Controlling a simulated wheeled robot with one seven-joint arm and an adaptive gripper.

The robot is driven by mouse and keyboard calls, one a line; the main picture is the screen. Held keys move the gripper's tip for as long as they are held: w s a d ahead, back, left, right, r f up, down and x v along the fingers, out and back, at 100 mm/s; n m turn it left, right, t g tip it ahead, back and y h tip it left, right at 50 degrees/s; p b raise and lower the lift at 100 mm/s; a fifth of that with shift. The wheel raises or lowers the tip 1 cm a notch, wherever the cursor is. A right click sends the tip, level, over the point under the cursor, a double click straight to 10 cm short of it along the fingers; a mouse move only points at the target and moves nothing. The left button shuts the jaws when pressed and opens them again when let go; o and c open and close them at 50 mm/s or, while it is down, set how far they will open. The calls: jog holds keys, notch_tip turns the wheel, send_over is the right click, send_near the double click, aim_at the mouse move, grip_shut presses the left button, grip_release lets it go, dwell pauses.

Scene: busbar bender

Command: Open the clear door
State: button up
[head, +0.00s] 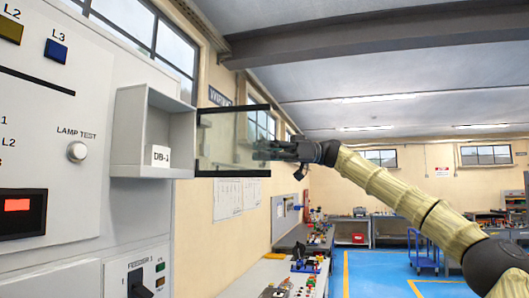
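The clear door (226,140) is a see-through pane with dark top and bottom edges. It stands swung out from the right side of an open grey box (138,133) labelled DB-1 on the panel. My gripper (268,150) is at the door's right, free edge, at about mid height. Its fingertips overlap the pane's edge in the head view. I cannot tell whether the fingers touch or grip the door, as they are small and dark here.
The grey panel (85,180) fills the left, with a lamp test button (77,151) and a feeder switch (139,283). Workbenches (305,240) run along the wall beyond. A blue trolley (423,252) stands on the blue floor, which is open in the middle.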

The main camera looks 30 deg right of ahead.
jog(key=v, duration=1.2)
jog(key=shift+d, duration=0.2)
jog(key=shift+w+a+f, duration=0.1)
